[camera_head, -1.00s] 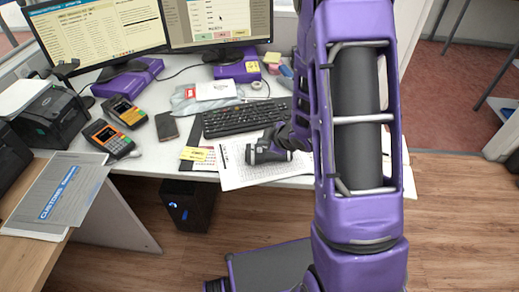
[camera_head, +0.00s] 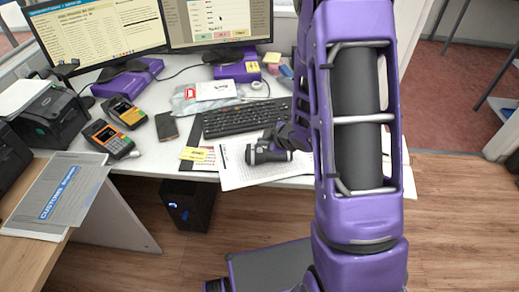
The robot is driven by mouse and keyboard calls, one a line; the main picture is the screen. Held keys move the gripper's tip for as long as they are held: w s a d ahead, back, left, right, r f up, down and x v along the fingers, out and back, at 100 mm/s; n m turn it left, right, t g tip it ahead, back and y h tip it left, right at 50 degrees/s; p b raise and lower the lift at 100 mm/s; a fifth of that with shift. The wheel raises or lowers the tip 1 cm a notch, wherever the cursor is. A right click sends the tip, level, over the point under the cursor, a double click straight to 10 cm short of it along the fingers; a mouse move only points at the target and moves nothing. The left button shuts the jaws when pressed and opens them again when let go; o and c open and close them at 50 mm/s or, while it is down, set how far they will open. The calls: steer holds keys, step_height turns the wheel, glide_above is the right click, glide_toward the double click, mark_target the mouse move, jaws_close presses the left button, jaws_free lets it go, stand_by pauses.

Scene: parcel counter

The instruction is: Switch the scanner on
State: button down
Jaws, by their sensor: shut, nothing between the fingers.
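My gripper (camera_head: 253,154) is low over the white paper sheets at the front of the desk, in front of the keyboard. It looks shut, with nothing seen in it. My purple arm hides part of the desk to its right. I cannot tell for sure which thing is the scanner. Two dark handheld devices with orange-framed screens, one nearer (camera_head: 108,138) and one farther (camera_head: 125,112), lie at the left of the desk, well apart from my gripper. Their switches are too small to make out. Whatever is under my gripper is hidden.
A black keyboard (camera_head: 243,118) lies behind my gripper. A phone (camera_head: 167,126) and yellow notes (camera_head: 194,154) lie to its left. A black printer (camera_head: 50,117) stands at the far left. Two monitors (camera_head: 97,32) stand at the back. A dark computer case (camera_head: 187,207) is below the desk.

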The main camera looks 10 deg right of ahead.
mark_target(262, 153)
steer(key=shift+f, duration=0.15)
steer(key=shift+f+b, duration=0.3)
steer(key=shift+b, duration=0.2)
steer(key=shift+f+b, duration=0.45)
stand_by(0.6)
steer(key=shift+r, duration=0.15)
steer(key=shift+r+p, duration=0.75)
steer(key=shift+r, duration=0.05)
step_height(262, 153, up, 6)
steer(key=p, duration=0.5)
stand_by(0.3)
